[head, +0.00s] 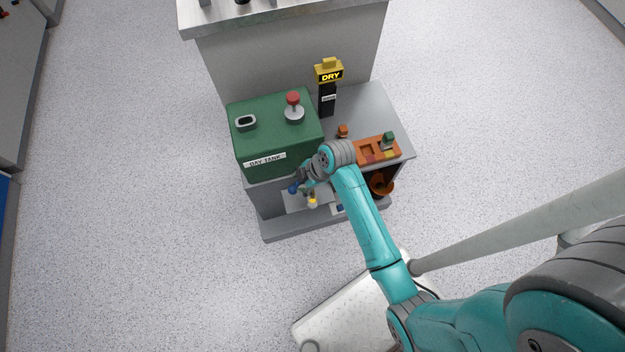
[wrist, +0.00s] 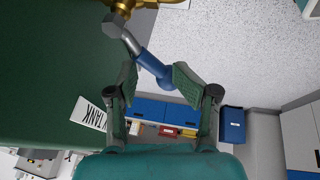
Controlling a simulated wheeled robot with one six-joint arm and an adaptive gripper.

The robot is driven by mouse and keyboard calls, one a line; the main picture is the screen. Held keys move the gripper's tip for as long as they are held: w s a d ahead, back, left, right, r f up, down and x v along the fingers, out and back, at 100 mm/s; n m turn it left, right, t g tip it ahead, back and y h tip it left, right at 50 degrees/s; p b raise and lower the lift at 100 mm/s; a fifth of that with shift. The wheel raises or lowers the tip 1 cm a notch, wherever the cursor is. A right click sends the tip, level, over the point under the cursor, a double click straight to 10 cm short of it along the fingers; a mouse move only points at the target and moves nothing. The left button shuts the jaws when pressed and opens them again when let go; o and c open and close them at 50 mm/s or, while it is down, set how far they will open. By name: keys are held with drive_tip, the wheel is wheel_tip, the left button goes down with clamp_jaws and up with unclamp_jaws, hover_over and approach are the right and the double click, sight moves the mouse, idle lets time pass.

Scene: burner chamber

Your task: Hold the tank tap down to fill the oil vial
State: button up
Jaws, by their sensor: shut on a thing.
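The green day tank (head: 275,135) stands on the left of the grey bench, with its white label on the front. The tap's blue lever (head: 293,187) shows low on the tank's front. In the wrist view the blue lever (wrist: 153,66) slants between the finger pads, joined by a metal stem to a brass tap body (wrist: 122,6) at the top edge. My gripper (wrist: 160,84) is shut on this lever. A small vial with a yellow part (head: 312,203) stands on the lower shelf, just below and right of the lever. Its oil level is too small to tell.
An orange tray (head: 372,150) with a green-topped item (head: 389,140) sits at the bench's right. An orange pot (head: 382,184) is below it. A black post with a yellow "DRY" sign (head: 328,73) stands behind.

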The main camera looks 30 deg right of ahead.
drive_tip(key=shift+s+f, duration=0.1)
drive_tip(key=shift+w+d, duration=0.15)
drive_tip(key=shift+w, duration=0.95)
drive_tip(key=shift+w+d, duration=0.1)
drive_tip(key=shift+w, duration=1)
clamp_jaws()
drive_tip(key=shift+w, duration=0.3)
